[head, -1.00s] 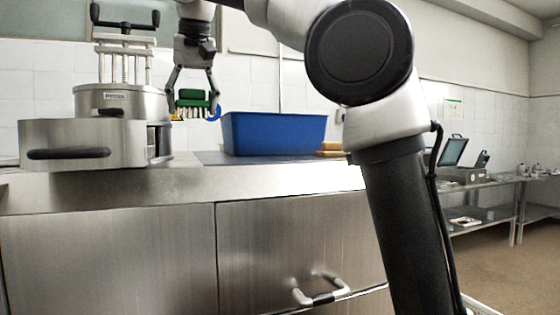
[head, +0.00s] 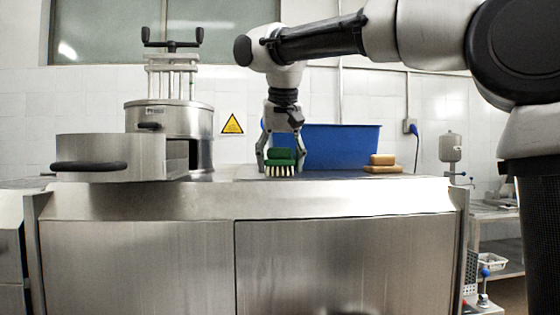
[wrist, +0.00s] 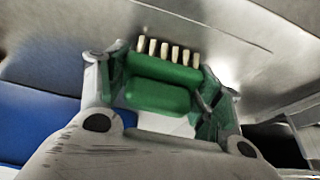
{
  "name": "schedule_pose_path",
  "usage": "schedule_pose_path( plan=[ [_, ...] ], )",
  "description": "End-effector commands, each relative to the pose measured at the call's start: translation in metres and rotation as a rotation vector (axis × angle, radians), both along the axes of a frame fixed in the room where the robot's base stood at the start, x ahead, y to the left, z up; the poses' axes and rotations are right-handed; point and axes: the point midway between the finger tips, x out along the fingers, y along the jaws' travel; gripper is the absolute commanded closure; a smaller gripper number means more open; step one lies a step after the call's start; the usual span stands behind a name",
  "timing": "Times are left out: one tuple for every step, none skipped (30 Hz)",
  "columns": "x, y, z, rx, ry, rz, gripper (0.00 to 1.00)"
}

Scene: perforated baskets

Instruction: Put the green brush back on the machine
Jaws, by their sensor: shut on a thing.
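The green brush (head: 281,157) with pale bristles is between the fingers of my gripper (head: 280,165). The gripper is shut on it, bristles pointing down, just above or at the steel worktop; I cannot tell whether they touch it. In the wrist view the green brush (wrist: 160,84) sits between both fingers of my gripper (wrist: 158,75), its bristles toward the steel surface. The steel machine (head: 168,120), a round drum with a handled press on top and a drawer-like front part, stands to the left of the gripper, apart from it.
A blue bin (head: 340,147) stands right behind the gripper. Tan blocks (head: 382,164) are stacked to its right. The steel worktop (head: 225,198) is clear between machine and gripper. A yellow warning sign (head: 232,125) is on the tiled wall.

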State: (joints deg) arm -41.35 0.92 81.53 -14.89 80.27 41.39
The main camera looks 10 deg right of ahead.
Motion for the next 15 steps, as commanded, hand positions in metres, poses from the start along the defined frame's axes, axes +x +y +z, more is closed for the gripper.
schedule_pose_path(
  plan=[
    [0.0001, 0.0001, 0.0003, 0.000, 0.000, 0.000, 0.57],
    [0.0001, 0.0001, 0.0003, 0.000, 0.000, 0.000, 0.57],
    [0.0001, 0.0001, 0.0002, 0.000, 0.000, 0.000, 0.57],
    [0.0001, 0.0001, -0.0001, 0.000, 0.000, 0.000, 0.57],
    [0.0000, 0.0000, -0.0006, 0.000, 0.000, 0.000, 0.57],
    [0.0001, -0.0001, -0.0019, -0.001, 0.001, 0.000, 0.57],
    [-0.0001, -0.0001, -0.0030, -0.001, 0.001, 0.000, 0.57],
    [0.0000, 0.0000, -0.0026, -0.001, 0.001, 0.000, 0.29],
    [0.0001, 0.0000, -0.0025, -0.001, 0.001, 0.000, 0.22],
    [0.0001, 0.0000, -0.0025, -0.001, 0.001, 0.000, 0.16],
    [0.0001, 0.0000, -0.0023, -0.001, 0.001, 0.000, 0.13],
    [0.0001, 0.0000, -0.0023, -0.001, 0.001, 0.000, 0.13],
    [0.0001, 0.0000, -0.0023, -0.001, 0.001, 0.000, 0.13],
    [0.0001, 0.0000, -0.0023, -0.001, 0.001, 0.000, 0.13],
    [0.0001, 0.0000, -0.0023, -0.001, 0.001, 0.000, 0.13]
  ],
)
